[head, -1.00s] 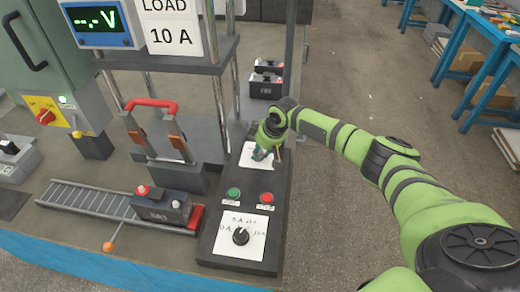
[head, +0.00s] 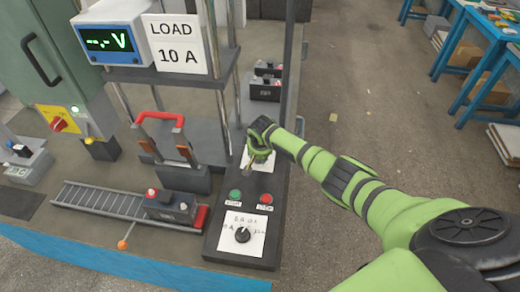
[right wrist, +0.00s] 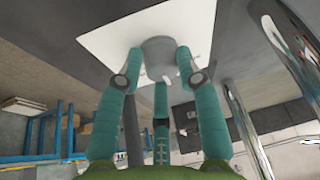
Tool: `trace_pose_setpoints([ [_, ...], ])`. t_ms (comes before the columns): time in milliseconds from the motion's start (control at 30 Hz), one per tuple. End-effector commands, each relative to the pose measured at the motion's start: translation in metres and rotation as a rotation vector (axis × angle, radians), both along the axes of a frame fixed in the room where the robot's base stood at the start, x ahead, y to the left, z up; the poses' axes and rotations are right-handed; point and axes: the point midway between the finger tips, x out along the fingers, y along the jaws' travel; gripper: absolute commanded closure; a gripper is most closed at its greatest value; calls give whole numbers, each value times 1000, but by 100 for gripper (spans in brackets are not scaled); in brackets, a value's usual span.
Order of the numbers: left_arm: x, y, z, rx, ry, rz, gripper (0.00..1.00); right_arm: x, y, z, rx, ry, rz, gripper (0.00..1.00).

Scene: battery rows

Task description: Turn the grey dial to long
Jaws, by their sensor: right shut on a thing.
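The grey dial (right wrist: 158,49) shows in the right wrist view on a white label plate (right wrist: 95,42). A small white mark shows on the dial's side. My right gripper (right wrist: 160,68) has its teal fingers closed around the dial. In the head view my right gripper (head: 255,158) is at the white plate at the far end of the dark control panel (head: 213,240), and it hides the dial. I cannot read the plate's markings or tell which setting the dial points to. My left gripper is not in view.
A green button (head: 235,195), a red button (head: 265,198) and a black dial (head: 242,235) sit nearer on the panel. A battery (head: 170,207) lies on a roller track (head: 100,199) to the left. A metal post (head: 288,95) stands close behind my gripper.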

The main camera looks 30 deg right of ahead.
Motion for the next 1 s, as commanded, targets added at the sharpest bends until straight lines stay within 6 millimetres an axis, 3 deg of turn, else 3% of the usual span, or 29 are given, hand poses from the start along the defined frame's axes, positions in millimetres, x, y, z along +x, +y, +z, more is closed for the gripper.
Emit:
trace_pose_setpoints([
  [33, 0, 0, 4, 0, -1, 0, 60, 8, 6, 9, 10, -22, -39, 97],
  [367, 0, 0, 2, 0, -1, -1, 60, 9, 6, 6, 9, -23, -354, 97],
  [1000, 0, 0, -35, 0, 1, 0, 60, 11, 3, 4, 4, -22, -815, 97],
])
